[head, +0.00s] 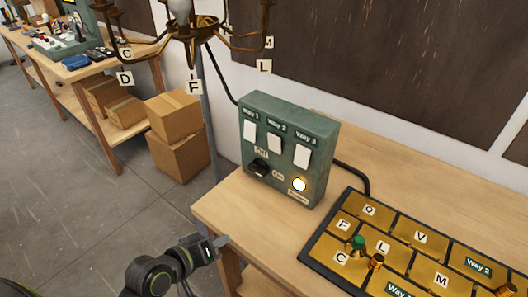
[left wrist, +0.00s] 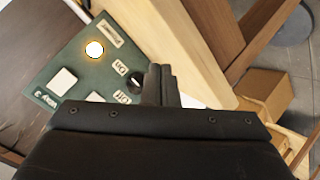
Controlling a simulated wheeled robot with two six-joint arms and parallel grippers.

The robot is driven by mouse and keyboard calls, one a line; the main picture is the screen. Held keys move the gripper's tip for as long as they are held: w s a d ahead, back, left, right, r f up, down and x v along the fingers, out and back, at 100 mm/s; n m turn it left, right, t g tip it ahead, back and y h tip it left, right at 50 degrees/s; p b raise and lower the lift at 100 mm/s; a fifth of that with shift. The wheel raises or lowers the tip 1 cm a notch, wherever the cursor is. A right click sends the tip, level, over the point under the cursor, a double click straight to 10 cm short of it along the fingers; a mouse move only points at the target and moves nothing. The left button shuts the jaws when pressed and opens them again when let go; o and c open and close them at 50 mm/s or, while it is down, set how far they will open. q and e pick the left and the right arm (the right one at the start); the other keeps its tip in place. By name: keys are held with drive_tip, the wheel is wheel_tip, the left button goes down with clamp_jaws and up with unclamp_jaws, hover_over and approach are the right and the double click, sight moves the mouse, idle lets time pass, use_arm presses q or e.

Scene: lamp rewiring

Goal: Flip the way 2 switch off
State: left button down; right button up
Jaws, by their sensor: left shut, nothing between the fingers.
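The green switch box (head: 289,148) stands on the wooden bench with three white rocker switches labelled Way 1, Way 2 and Way 3. The way 2 switch (head: 274,143) is the middle one; I cannot tell its position. Below are a black knob (head: 259,168) between Off and On labels, and a glowing round light (head: 300,184). My left gripper (head: 222,241) is shut and empty, in front of the box and lower left of it, apart from it. In the left wrist view the box (left wrist: 75,65) appears turned over, partly hidden behind the gripper (left wrist: 160,72). My right gripper is not in view.
A dark-framed tray (head: 312,262) of brass lettered compartments lies on the bench at right. A brass chandelier (head: 190,35) with letter tags hangs above left of the box. A black cable (head: 355,175) runs behind the box. Cardboard boxes (head: 178,153) stand on the floor.

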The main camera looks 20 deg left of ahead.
use_arm(q)
drive_tip(key=w+r+n+t+h, duration=0.2)
drive_tip(key=w+r+n+t, duration=0.5)
drive_tip(key=r, duration=0.5)
drive_tip(key=shift+w+r+n, duration=0.25)
drive_tip(key=shift+w+n, duration=0.1)
drive_tip(key=shift+n, duration=0.35)
drive_tip(key=shift+d, duration=0.1)
drive_tip(key=p, duration=0.4)
approach(274, 140)
drive_tip(key=x, duration=0.5)
drive_tip(key=shift+w+d, duration=0.1)
drive_tip(key=shift+w, duration=0.3)
drive_tip(key=shift+w+d, duration=0.2)
drive_tip(key=shift+w, duration=0.3)
